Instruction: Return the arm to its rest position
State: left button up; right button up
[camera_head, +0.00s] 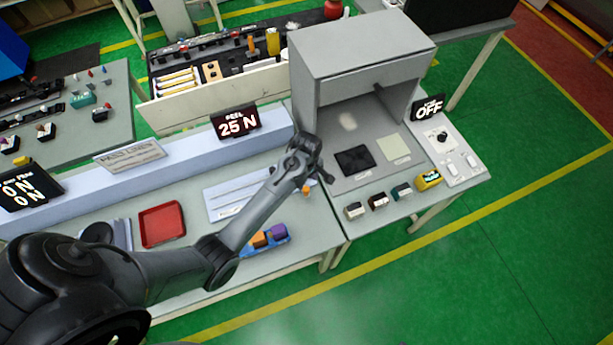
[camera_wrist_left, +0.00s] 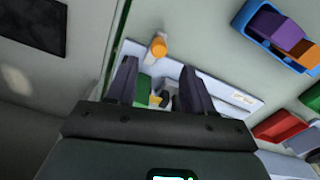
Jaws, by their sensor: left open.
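My left arm reaches in from the left across the bench in the head view, with its gripper (camera_head: 322,172) at the bench's right end, by the front of the grey booth. In the left wrist view the gripper (camera_wrist_left: 158,78) is open, its two dark fingers apart. Small green, orange and dark pieces show between the fingers, beyond them near a pale panel (camera_wrist_left: 235,95); I cannot tell their exact shapes. An orange cylindrical piece (camera_wrist_left: 158,46) stands just past the fingertips. My right gripper is not in view.
A blue tray (camera_head: 262,247) holds orange and purple blocks. A red tray (camera_head: 162,224) and the white panel (camera_head: 225,198) lie on the bench. The grey booth (camera_head: 350,60) holds a black pad (camera_head: 353,161). Several small coloured blocks line its front edge. The green floor in front is clear.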

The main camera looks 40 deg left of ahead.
pick_arm(q)
jog(key=shift+r, duration=0.6)
jog(key=shift+s+r+m, duration=0.1)
jog(key=shift+s+m, duration=0.2)
jog(key=shift+s, duration=0.1)
jog(key=s+d+r+m+t+p, duration=0.1)
jog(key=s+d+r+m+p, duration=0.1)
jog(key=s+r+m, duration=0.5)
jog(key=s+d+r+m+t+p, duration=0.1)
jog(key=s+d+r+m, duration=0.4)
jog(key=s, duration=0.9)
notch_tip(320, 180, up, 2)
jog(key=m+t, duration=0.1)
jog(key=m, duration=0.3)
jog(key=shift+s+d+m+t+p, duration=0.2)
jog(key=shift+d+m+t+p, duration=0.1)
jog(key=shift+m+p, duration=0.1)
jog(key=shift+r, duration=0.1)
